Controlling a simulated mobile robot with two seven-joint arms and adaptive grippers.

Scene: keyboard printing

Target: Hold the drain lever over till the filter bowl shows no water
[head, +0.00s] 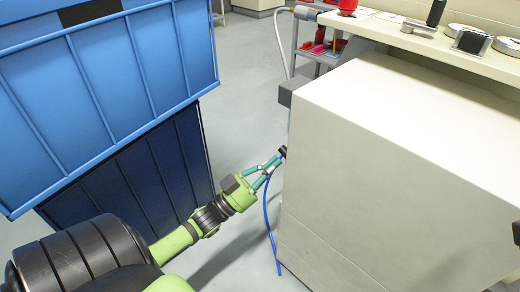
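My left gripper (274,165), with teal fingers on a lime-green arm, reaches to the left side of a large beige cabinet (390,150). Its fingertips are at a small black part (283,151) that sticks out past the cabinet's edge. I cannot tell whether they touch it or close on it, or whether this part is the drain lever. A blue hose (268,220) hangs below it to the floor. The filter bowl and any water in it are not visible; the cabinet hides its own far side. My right gripper is not recognizable in view.
A blue ribbed container (130,70) stands on the left, close to my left arm. A grey box (290,93) juts from the cabinet's far left corner. A bench (390,30) with a red item, tins and tools stands behind. Grey floor (245,90) lies open between.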

